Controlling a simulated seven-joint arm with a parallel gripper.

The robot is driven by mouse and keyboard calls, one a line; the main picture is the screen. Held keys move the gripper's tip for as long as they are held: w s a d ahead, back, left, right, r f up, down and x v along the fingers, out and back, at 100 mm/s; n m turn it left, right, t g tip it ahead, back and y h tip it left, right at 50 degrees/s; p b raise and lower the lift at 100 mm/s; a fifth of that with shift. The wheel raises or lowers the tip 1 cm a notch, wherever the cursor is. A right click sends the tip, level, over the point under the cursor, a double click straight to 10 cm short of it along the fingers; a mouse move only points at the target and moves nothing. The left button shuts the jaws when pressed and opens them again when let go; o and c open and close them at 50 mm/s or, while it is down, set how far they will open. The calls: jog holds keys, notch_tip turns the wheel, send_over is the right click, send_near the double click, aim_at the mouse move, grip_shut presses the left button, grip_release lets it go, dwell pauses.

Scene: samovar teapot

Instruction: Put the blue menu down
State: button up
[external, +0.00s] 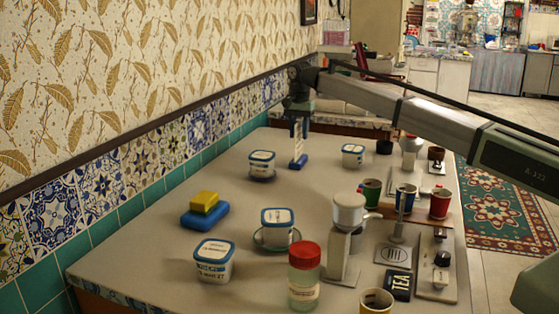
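The blue menu (298,146) is a narrow upright card, white and blue, on a blue foot, toward the far left part of the table (140,262). Its foot is at or very near the tabletop; I cannot tell if it touches. My gripper (298,113) points down at the menu's top edge, with the card directly below and between the fingertips. The fingers are too small and dark here to show whether they grip it.
White tubs with blue lids stand left (262,164) and right (353,155) of the menu. Nearer are a yellow-and-blue sponge stack (205,213), a red-lidded jar (304,277), a grinder (347,235) and several cups. The table just in front of the menu is clear.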

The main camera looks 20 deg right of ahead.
notch_tip(320, 180, up, 11)
jog(key=shift+r, duration=0.2)
